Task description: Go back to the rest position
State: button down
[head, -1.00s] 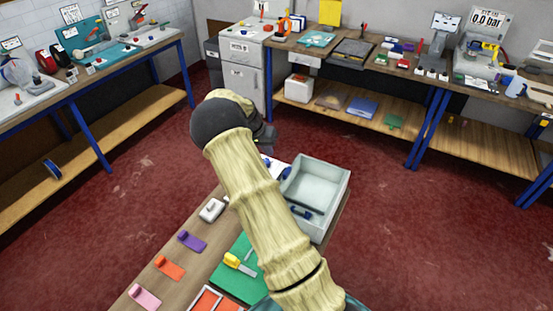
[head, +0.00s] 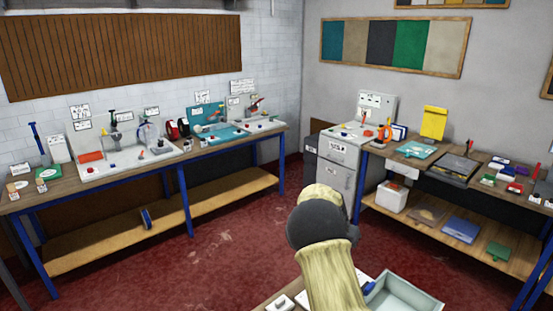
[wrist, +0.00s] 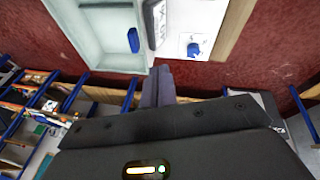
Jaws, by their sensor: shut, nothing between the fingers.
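My gripper (wrist: 158,86) shows in the wrist view with its two dark fingers together and nothing between them. In the head view the gripper is hidden behind my bent arm, which rises at the bottom, right of the middle. A white panel with a blue part (wrist: 194,49) lies beside the bin on a wooden top (wrist: 232,30). I cannot tell the gap between the fingers and these things.
In the head view, the bin (head: 405,293) shows at the bottom edge by my arm. A long workbench (head: 100,192) runs along the left wall and another bench (head: 440,165) stands at the right. A grey cabinet (head: 338,177) stands between them. Red floor (head: 215,250) is open at the left.

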jog(key=s+a+r+n+y, duration=0.1)
jog(key=s+a+n, duration=0.1)
jog(key=s, duration=0.8)
jog(key=s+a+r+n+t+y, duration=0.1)
jog(key=s+a, duration=0.4)
jog(key=s, duration=0.5)
jog(key=s+a+r+n+t+y, duration=0.1)
jog(key=s+a+r+n+y, duration=0.1)
jog(key=s, duration=0.9)
jog(key=a+r+n, duration=0.1)
jog(key=a+n, duration=0.1)
jog(key=n, duration=0.1)
jog(key=shift+a+r, duration=0.2)
jog(key=shift+r, duration=0.05)
